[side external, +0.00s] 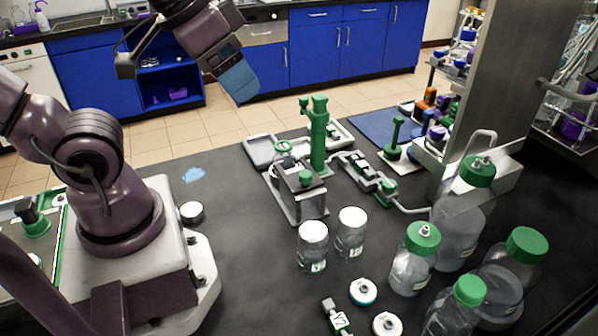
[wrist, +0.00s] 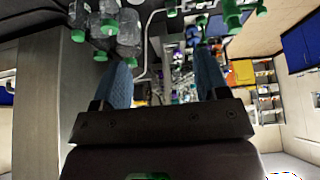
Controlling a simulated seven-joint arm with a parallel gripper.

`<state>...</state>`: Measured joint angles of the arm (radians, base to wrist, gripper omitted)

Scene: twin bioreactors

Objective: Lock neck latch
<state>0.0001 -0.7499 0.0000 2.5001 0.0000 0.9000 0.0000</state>
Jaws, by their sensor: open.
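My gripper (side external: 240,88) is raised in the upper middle of the side view, well above and left of the bench equipment, and holds nothing. In the wrist view my gripper (wrist: 165,65) shows two blue fingers spread wide apart. A grey metal unit (side external: 312,204) with green fittings stands mid-bench. A tall green post (side external: 318,140) rises behind it. A grey fixture (side external: 360,172) with a green knob (side external: 389,186) lies to its right. I cannot tell which part is the neck latch, or whether it is locked.
Two white-lidded jars (side external: 313,245) stand in front of the unit. Several green-capped bottles (side external: 414,260) fill the front right. A metal column (side external: 487,80) rises at the right. A small green stand (side external: 395,140) is near a blue mat (side external: 385,128). The dark bench left of the unit is mostly clear.

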